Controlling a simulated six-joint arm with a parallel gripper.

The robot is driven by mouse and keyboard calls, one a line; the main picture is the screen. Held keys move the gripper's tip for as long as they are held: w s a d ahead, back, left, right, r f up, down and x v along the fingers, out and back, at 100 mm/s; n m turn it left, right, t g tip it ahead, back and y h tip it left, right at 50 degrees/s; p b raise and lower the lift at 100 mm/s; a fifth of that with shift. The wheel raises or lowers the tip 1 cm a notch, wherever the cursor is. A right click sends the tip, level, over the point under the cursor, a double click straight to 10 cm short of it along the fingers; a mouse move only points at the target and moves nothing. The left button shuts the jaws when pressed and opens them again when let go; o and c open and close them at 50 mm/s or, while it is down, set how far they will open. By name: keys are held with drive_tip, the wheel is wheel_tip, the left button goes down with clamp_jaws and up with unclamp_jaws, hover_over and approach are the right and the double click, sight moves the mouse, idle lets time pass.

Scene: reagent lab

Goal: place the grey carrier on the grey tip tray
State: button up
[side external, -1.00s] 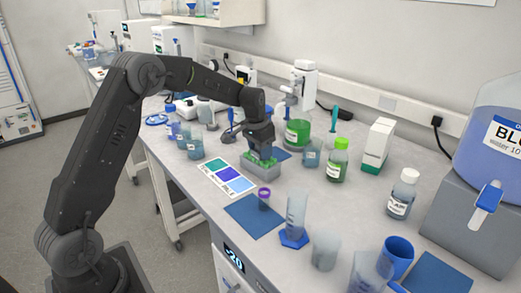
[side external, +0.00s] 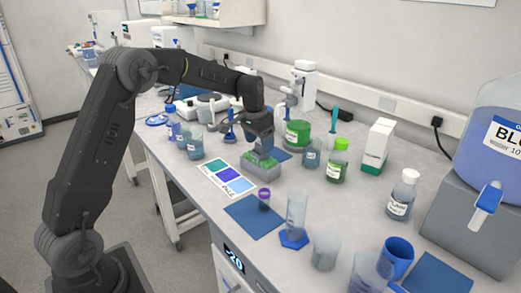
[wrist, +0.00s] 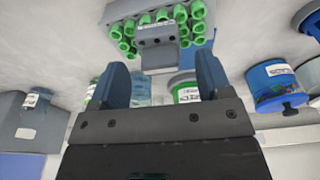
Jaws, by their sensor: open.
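The grey tip tray (side external: 262,172), with green-rimmed tips, stands on the bench below my gripper (side external: 262,150). In the wrist view the tray (wrist: 118,14) fills the top centre. A small grey block with several dark holes in its face, which looks like the grey carrier (wrist: 158,42), sits over the green tips in the middle of the tray. It appears to rest there, but its underside is hidden. My gripper (wrist: 160,72) is open, with its two dark blue fingers apart and nothing between them. The carrier lies just beyond the fingertips.
A card with coloured squares (side external: 228,174) lies left of the tray, and a blue mat (side external: 250,215) in front. A green-capped bottle (side external: 338,160), a beaker (side external: 311,153) and a green container (side external: 297,134) stand close on the right. Beakers (side external: 194,148) stand to the left.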

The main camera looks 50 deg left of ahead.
sight(256, 153)
wheel_tip(256, 153, up, 8)
drive_tip(key=s, duration=0.1)
drive_tip(key=s+d+r+t, duration=0.1)
drive_tip(key=s+d+r, duration=0.5)
drive_tip(key=s+d, duration=0.15)
drive_tip(key=s+d+f+t, duration=0.1)
drive_tip(key=s+d, duration=0.3)
drive_tip(key=s, duration=0.7)
drive_tip(key=s+d+f+t, duration=0.1)
drive_tip(key=s+d+f, duration=0.2)
drive_tip(key=s, duration=0.9)
drive_tip(key=shift+d+f+t, duration=0.2)
drive_tip(key=shift+d+t, duration=0.2)
drive_tip(key=shift+d, duration=0.3)
